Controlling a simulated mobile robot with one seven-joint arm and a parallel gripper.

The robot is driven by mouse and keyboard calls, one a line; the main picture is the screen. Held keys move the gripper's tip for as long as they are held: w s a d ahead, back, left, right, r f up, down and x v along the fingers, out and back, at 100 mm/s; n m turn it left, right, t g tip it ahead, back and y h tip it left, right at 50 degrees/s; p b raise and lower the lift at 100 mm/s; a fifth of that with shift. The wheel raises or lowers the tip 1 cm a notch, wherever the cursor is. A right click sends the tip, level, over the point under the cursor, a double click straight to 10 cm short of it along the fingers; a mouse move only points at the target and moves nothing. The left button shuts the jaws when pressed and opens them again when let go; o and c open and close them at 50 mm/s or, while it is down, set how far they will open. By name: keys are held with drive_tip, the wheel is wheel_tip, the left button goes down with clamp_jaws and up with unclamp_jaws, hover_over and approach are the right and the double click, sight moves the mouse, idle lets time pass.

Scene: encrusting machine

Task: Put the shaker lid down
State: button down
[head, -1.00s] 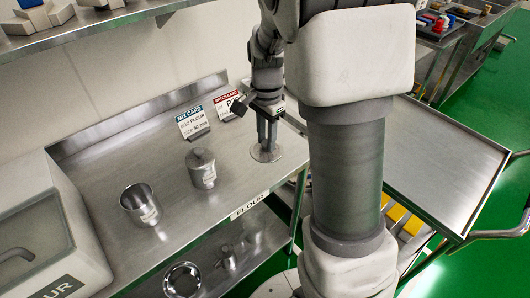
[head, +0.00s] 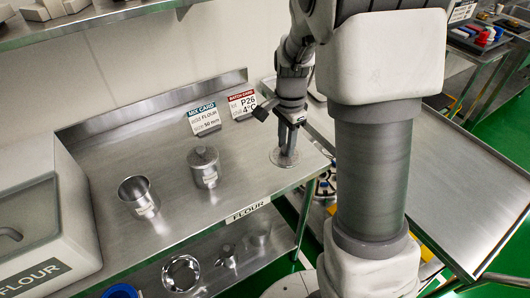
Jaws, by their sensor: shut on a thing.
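The shaker lid (head: 277,155) is a flat, round, grey metal disc at the right end of the steel table (head: 150,237). My gripper (head: 288,150) points down and is shut on the lid. The lid looks level and at or very near the table top; I cannot tell whether it touches. A closed steel canister with a knobbed lid (head: 204,167) stands to the left. An open steel cup (head: 138,195) stands further left.
A mix card (head: 203,118) and a batch card (head: 242,103) stand at the back. A flour bin (head: 45,225) fills the left end. A lower shelf holds metal ware, including a ring (head: 181,273). An empty steel table (head: 450,190) lies to the right.

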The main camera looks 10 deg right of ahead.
drive_tip(key=w+a+f, duration=0.1)
drive_tip(key=w, duration=0.1)
drive_tip(key=w+a+f, duration=0.1)
drive_tip(key=w+f, duration=0.1)
drive_tip(key=w, duration=0.1)
drive_tip(key=w+a+f, duration=0.2)
drive_tip(key=w, duration=0.1)
drive_tip(key=shift+w+f, duration=0.2)
drive_tip(key=shift+f, duration=2.1)
drive_tip(key=shift+f, duration=0.2)
drive_tip(key=c, duration=0.6)
unclamp_jaws()
drive_tip(key=shift+r, duration=0.2)
